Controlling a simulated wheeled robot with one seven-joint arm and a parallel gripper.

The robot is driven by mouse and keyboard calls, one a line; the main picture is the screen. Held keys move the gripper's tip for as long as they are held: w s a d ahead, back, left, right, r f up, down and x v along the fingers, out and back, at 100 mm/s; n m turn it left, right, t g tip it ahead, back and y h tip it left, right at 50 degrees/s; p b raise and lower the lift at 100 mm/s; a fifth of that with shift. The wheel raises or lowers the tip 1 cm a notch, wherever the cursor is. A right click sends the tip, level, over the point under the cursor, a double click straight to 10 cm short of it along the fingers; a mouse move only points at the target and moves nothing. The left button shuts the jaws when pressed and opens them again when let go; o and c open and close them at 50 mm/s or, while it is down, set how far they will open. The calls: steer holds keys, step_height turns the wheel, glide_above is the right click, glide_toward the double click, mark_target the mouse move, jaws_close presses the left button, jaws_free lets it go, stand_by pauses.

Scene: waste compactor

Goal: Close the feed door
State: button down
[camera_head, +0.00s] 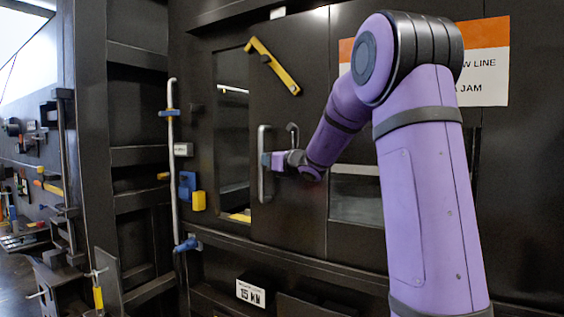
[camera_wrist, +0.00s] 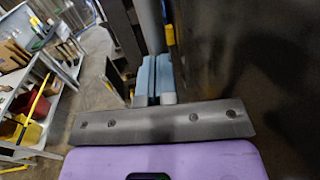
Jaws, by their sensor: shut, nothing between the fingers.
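The feed door (camera_head: 290,95) is a dark panel on the front of the compactor. A tall narrow opening (camera_head: 233,130) shows along its left side, so the door stands partly open. A grey vertical bar handle (camera_head: 264,185) is fixed on the door. My gripper (camera_head: 268,160) is at the handle's middle, coming from the right; whether it touches cannot be told. In the wrist view my gripper's pale blue fingers (camera_wrist: 153,70) are together, with a grey upright bar (camera_wrist: 150,25), likely the handle, just ahead of them. A yellow lever (camera_head: 273,66) slants across the door's upper left.
A grey vertical rod (camera_head: 173,160) and a blue and yellow latch part (camera_head: 198,200) are left of the opening. An orange and white sign (camera_head: 487,80) is partly hidden behind my arm. A workbench with tools (camera_head: 40,215) is at the far left.

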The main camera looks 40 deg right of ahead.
steer(key=w+a, duration=0.5)
steer(key=w, duration=0.7)
steer(key=w+a, duration=0.5)
steer(key=w, duration=0.7)
steer(key=shift+w+a+r, duration=0.2)
steer(key=shift+w+r, duration=0.05)
steer(key=shift+w, duration=0.1)
steer(key=shift+r, duration=0.1)
